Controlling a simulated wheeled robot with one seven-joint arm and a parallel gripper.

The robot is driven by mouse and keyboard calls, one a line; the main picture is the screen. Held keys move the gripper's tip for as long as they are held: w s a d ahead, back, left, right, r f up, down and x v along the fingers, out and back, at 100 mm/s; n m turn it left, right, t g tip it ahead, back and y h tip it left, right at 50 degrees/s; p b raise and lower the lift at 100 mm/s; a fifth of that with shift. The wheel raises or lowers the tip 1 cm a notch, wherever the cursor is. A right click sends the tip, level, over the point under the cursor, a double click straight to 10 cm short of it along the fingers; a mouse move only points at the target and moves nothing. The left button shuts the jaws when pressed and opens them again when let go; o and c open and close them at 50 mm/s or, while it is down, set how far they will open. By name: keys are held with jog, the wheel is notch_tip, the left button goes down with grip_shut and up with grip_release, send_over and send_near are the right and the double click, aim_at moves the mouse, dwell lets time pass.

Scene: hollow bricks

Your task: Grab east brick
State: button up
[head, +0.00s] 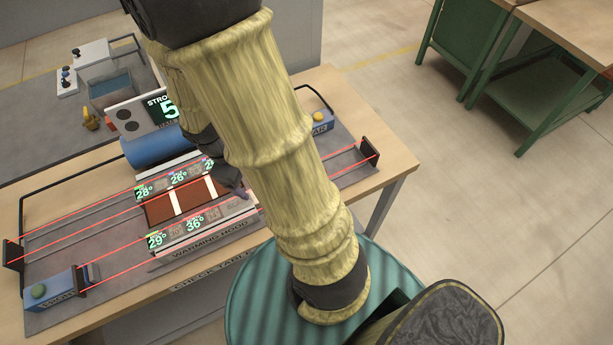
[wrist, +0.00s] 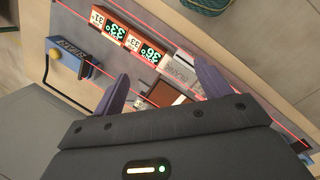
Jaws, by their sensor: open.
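Reddish-brown bricks lie in a row in the warming hood on the check table, with white strips between them. In the head view I see the left brick (head: 160,210) and the middle brick (head: 194,195); the right end of the row is partly hidden by my arm and gripper. No label shows which is the east one. My gripper (head: 232,184) is low over the row's right end. In the wrist view my gripper (wrist: 163,88) has its two purple-grey fingers spread, with a brown brick (wrist: 166,94) visible between and beyond them. Contact cannot be made out.
The warming hood (head: 215,236) has temperature displays along both long sides of the row. Red beams run along the table between dark end posts (head: 370,152). A blue roll (head: 152,146) lies behind. A blue box (head: 52,290) with a green button stands front left. A teal round top (head: 255,300) is nearby.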

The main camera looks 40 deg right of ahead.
jog(key=w+d+f+n+g+h, duration=0.1)
jog(key=w+d+f+n+h, duration=0.2)
jog(key=d+f+n+h, duration=0.3)
jog(key=d+f+n, duration=0.1)
jog(key=n, duration=0.2)
jog(key=shift+w+b, duration=0.15)
jog(key=shift+b, duration=0.2)
jog(key=shift+f, duration=0.15)
jog(key=x, duration=1.2)
jog(key=shift+s+d, duration=0.2)
jog(key=shift+s, duration=0.05)
jog(key=shift+f, duration=0.1)
